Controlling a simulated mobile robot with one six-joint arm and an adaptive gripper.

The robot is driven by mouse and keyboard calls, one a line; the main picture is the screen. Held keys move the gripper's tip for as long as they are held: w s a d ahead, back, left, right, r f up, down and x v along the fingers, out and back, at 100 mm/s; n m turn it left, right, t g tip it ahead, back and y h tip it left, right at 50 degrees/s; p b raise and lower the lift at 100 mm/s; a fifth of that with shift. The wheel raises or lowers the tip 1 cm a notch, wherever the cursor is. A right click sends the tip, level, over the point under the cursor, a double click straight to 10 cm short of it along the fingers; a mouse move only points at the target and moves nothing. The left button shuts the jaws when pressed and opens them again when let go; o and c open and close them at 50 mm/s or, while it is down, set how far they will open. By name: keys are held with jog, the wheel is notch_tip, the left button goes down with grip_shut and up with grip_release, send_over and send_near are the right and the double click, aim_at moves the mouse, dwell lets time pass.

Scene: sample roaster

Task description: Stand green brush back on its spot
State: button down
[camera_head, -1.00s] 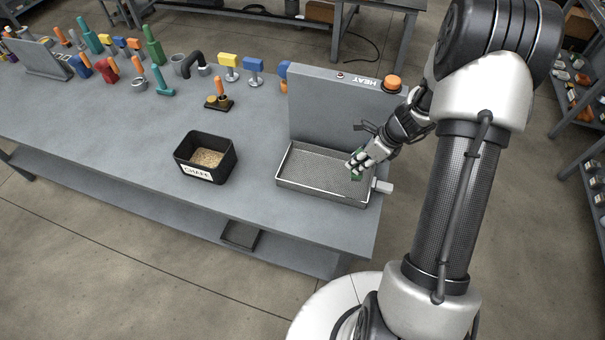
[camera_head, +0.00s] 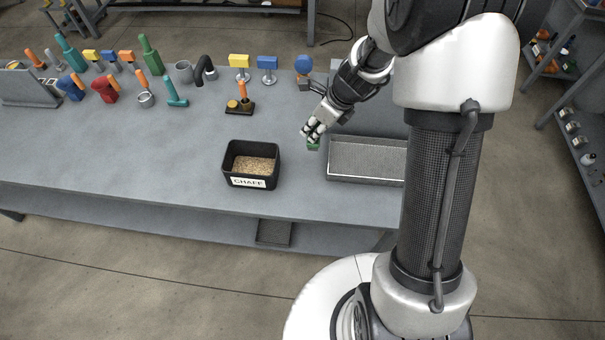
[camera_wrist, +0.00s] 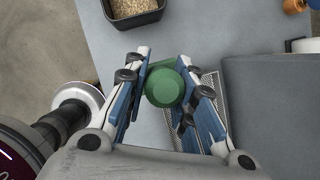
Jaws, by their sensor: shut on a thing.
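The green brush (camera_wrist: 166,84) is between the fingers of my gripper (camera_wrist: 166,95) in the wrist view, its round green end facing the camera. In the head view my gripper (camera_head: 312,130) is shut on the brush, and only a small green part (camera_head: 313,146) shows below the fingers. The brush is over the bench, between the black chaff bin and the metal tray. I cannot tell how far it is above the bench top. The rest of the brush is hidden by the fingers. No marked spot for it is clearly visible.
The black chaff bin (camera_head: 226,164) stands left of my gripper, and the mesh tray (camera_head: 366,178) lies to its right. A tamper-like tool on a dark base (camera_head: 240,108) stands behind the bin. Several coloured tools line the back left. The bench front-left (camera_head: 110,160) is clear.

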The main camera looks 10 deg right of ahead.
notch_tip(320, 180, down, 20)
jog(key=b, duration=1)
jog(key=shift+d+r, duration=0.1)
jog(key=shift+r, duration=0.05)
jog(key=shift+f+b, duration=0.25)
jog(key=shift+b, duration=0.05)
jog(key=c, duration=1.3)
grip_release()
jog(key=shift+c, duration=0.2)
jog(key=shift+r, duration=0.15)
